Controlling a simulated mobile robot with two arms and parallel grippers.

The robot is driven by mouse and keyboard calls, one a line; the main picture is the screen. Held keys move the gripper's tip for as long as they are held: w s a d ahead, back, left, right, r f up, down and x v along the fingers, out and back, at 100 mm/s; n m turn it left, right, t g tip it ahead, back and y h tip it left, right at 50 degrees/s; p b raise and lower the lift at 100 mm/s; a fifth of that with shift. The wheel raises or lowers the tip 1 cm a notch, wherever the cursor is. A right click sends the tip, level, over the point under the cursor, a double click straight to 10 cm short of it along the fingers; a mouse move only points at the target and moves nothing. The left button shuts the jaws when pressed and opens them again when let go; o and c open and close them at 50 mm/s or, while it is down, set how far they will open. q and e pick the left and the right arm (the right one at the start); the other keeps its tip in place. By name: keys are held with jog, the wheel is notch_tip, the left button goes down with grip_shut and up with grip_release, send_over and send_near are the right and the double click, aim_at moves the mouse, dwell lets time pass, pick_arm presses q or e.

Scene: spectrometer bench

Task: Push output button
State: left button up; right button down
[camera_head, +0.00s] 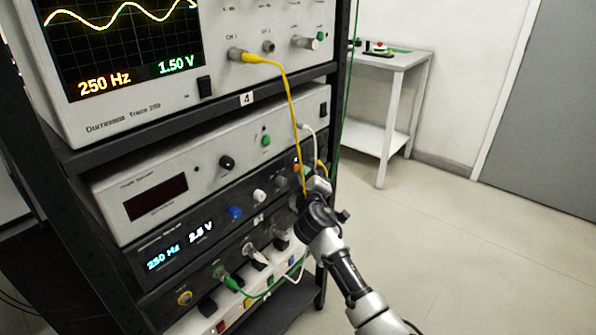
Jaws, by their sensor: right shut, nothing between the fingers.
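The dark function generator (190,235) sits low in the rack, and its display reads 250 Hz and about 2.5 V. Its front carries a blue knob (235,212), a white knob (259,195) and a dark knob (281,184). A small orange spot (296,167) shows near its right end; I cannot tell if it is the output button. My right gripper (303,197) is shut and empty, close to the panel's right end, and hides part of it. I cannot tell whether its fingertips touch the panel. My left gripper is not in view.
An oscilloscope (150,115) showing a yellow wave stands on the upper shelf. A yellow cable (292,110) hangs from it down past my right gripper. A power strip (235,300) with plugs lies below. A white side table (400,62) stands behind; the floor at right is clear.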

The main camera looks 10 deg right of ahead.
dwell(0.7)
jog(key=shift+s+d, duration=0.25)
jog(key=shift+s, duration=0.1)
jog(key=shift+p, duration=0.3)
jog(key=s+d+p, duration=0.3)
jog(key=s, duration=0.1)
jog(key=shift+s+d, duration=0.35)
jog(key=shift+s, duration=0.05)
